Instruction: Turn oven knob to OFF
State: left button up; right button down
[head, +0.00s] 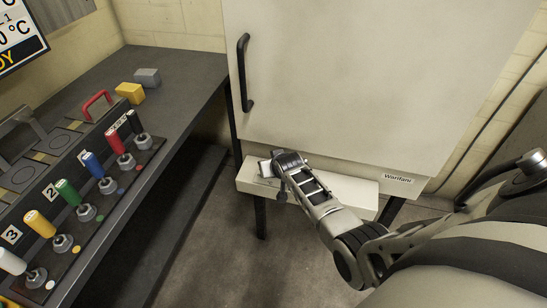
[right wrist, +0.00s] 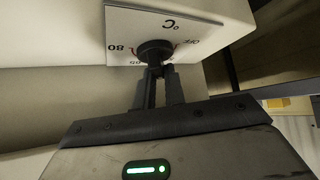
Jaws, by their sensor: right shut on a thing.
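The oven knob (right wrist: 155,50) is a dark round knob on a white dial plate (right wrist: 122,22) marked °C, with 80 readable at its left. My right gripper (right wrist: 157,72) is shut on the knob, its two dark fingers close together at it. In the head view my right gripper (head: 270,167) reaches the oven's lower ledge (head: 345,190) from the right and hides the knob. The oven (head: 370,70) is a large cream cabinet with a black door handle (head: 244,72). My left gripper is not in view.
Open floor (head: 215,240) lies between bench and oven. A label (head: 397,179) is on the oven's lower right.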

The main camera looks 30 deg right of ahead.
jog(key=shift+s+d+n+y+p, duration=0.1)
jog(key=shift+n+y+p, duration=0.2)
jog(key=shift+n+y, duration=0.4)
jog(key=shift+f+n, duration=0.1)
jog(key=shift+n, duration=0.2)
jog(key=c, duration=1.5)
grip_release()
jog(key=shift+o, duration=0.2)
